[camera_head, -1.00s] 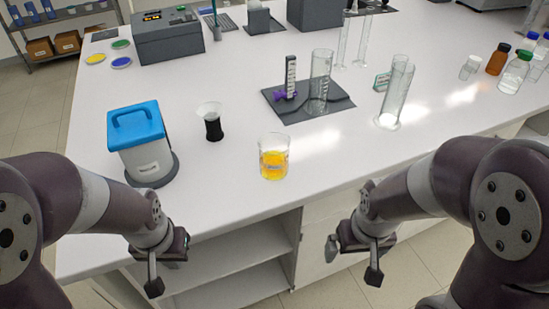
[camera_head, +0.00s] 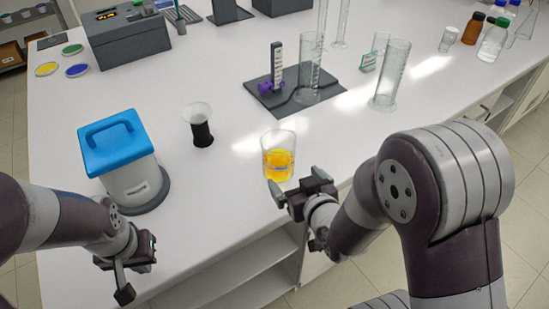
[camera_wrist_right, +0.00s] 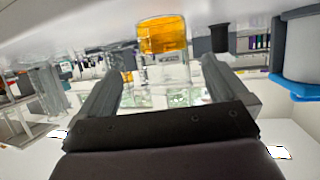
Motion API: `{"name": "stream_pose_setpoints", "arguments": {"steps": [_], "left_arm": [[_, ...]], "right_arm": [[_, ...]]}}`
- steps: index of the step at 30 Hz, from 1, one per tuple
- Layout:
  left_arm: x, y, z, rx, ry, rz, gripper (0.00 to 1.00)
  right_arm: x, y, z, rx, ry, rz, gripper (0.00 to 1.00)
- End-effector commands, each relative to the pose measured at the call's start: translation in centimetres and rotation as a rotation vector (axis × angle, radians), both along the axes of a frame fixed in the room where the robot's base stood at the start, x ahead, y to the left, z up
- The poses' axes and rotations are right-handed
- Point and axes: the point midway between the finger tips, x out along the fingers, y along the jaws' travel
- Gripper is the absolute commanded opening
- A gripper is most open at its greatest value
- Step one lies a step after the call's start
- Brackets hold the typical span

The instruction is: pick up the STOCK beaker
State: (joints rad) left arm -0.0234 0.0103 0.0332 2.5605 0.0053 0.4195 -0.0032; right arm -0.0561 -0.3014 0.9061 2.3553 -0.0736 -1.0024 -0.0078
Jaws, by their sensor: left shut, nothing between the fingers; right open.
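The STOCK beaker (camera_head: 278,160) is a clear glass beaker with yellow-orange liquid, upright near the front edge of the white bench. In the right wrist view, which looks upside down, the beaker (camera_wrist_right: 162,38) shows beyond and between the fingers. My right gripper (camera_head: 296,186) is open and empty just in front of the beaker, on the bench-edge side; I see no contact. Its fingers also frame the right wrist view (camera_wrist_right: 160,85). My left gripper (camera_head: 122,285) is shut and empty, in front of the bench at the lower left.
A blue-lidded container (camera_head: 130,180) stands left of the beaker. A dark-based funnel-like vessel (camera_head: 200,128) is behind-left. A dark mat (camera_head: 325,92) with a stand and cylinder lies behind, and a tilted-looking glass cylinder (camera_head: 390,80) stands behind-right. Bench directly around the beaker is clear.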

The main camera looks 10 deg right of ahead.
Motion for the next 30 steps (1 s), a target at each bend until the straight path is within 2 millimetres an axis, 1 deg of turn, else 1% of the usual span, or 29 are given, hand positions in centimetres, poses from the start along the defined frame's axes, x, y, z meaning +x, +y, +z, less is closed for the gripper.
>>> {"name": "stream_pose_setpoints", "arguments": {"steps": [1, 3, 8, 13, 15, 18, 23, 24, 26, 27, 29, 30], "left_arm": [[0.0, 0.0, -0.3, 0.000, 0.000, 0.000, 0.00], [0.0, 0.0, -0.3, 0.000, 0.000, 0.000, 0.00], [0.0, 0.0, -0.2, 0.000, 0.000, 0.000, 0.00], [0.0, 0.0, 0.3, 0.000, 0.000, 0.000, 0.00], [0.0, 0.0, 0.1, 0.000, 0.000, 0.000, 0.00], [0.0, 0.0, 0.1, 0.000, 0.000, 0.000, 0.00], [0.0, 0.0, 0.1, 0.000, 0.000, 0.000, 0.00], [0.0, 0.0, 0.1, 0.000, 0.000, 0.000, 0.00], [0.0, 0.0, 0.1, 0.000, 0.000, 0.000, 0.00], [0.0, 0.0, 0.1, 0.000, 0.000, 0.000, 0.00], [0.0, 0.0, 0.1, 0.000, 0.000, 0.000, 0.00], [0.0, 0.0, 0.1, 0.000, 0.000, 0.000, 0.00]], "right_arm": [[1.1, 0.2, -0.7, 0.000, 0.004, 0.001, 1.00], [2.4, 0.3, -1.2, -0.001, 0.005, 0.001, 1.00], [4.2, 0.6, -1.8, 0.000, 0.005, 0.001, 1.00], [7.2, 1.1, -2.4, -0.001, 0.007, 0.001, 1.00], [8.2, 1.2, -3.0, -0.001, 0.006, 0.000, 1.00], [8.9, 1.3, -3.3, -0.001, 0.006, 0.000, 1.00], [9.0, 1.3, -3.3, -0.001, 0.005, 0.000, 1.00], [9.0, 1.3, -3.3, -0.001, 0.005, 0.000, 0.97], [9.0, 1.3, -3.3, -0.001, 0.005, 0.000, 0.77], [9.0, 1.3, -3.3, -0.001, 0.005, 0.000, 0.64], [9.0, 1.3, -3.3, -0.001, 0.005, 0.000, 0.45], [9.0, 1.3, -3.2, 0.000, 0.003, 0.000, 0.44]]}}
